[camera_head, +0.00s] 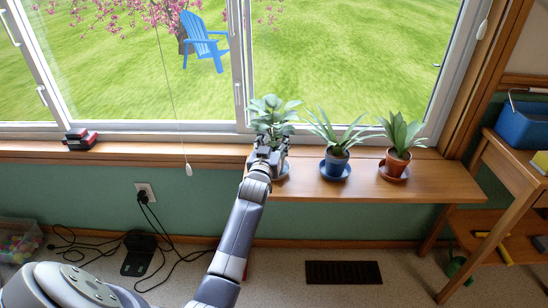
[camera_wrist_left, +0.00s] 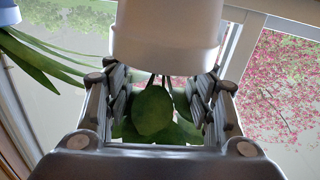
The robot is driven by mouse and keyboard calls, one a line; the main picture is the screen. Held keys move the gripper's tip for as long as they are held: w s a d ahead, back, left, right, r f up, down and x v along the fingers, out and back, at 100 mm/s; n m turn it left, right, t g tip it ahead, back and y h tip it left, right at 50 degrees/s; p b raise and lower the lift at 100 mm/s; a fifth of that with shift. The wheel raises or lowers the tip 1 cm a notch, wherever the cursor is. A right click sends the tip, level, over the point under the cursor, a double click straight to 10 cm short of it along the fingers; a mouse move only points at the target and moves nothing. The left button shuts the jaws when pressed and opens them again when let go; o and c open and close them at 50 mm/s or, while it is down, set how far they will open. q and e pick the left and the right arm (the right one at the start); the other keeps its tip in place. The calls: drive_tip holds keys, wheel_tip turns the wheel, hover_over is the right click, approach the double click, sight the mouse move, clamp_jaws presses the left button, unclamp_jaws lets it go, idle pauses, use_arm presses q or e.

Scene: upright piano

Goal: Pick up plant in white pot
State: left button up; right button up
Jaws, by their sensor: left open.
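The plant in the white pot (camera_head: 272,113) stands at the left end of the wooden shelf below the window. Its broad green leaves show above my left gripper (camera_head: 267,148), which hides most of its pot in the head view. In the left wrist view the picture is upside down. The white pot (camera_wrist_left: 168,35) fills the top middle, with leaves (camera_wrist_left: 152,112) below it. The fingers of my left gripper (camera_wrist_left: 163,88) are apart, one on each side of the plant near the pot's rim. I cannot tell whether they touch it. My right gripper is not in view.
To the right on the shelf (camera_head: 355,188) stand a plant in a blue pot (camera_head: 336,162) and one in a terracotta pot (camera_head: 396,164), each on a saucer. The window is close behind. A blind cord (camera_head: 189,169) hangs at left. A wooden side table (camera_head: 505,150) stands at right.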

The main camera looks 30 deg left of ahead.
use_arm(q)
drive_tip(key=shift+w+a, duration=0.15)
drive_tip(key=shift+w, duration=0.25)
clamp_jaws()
drive_tip(key=shift+r, duration=0.2)
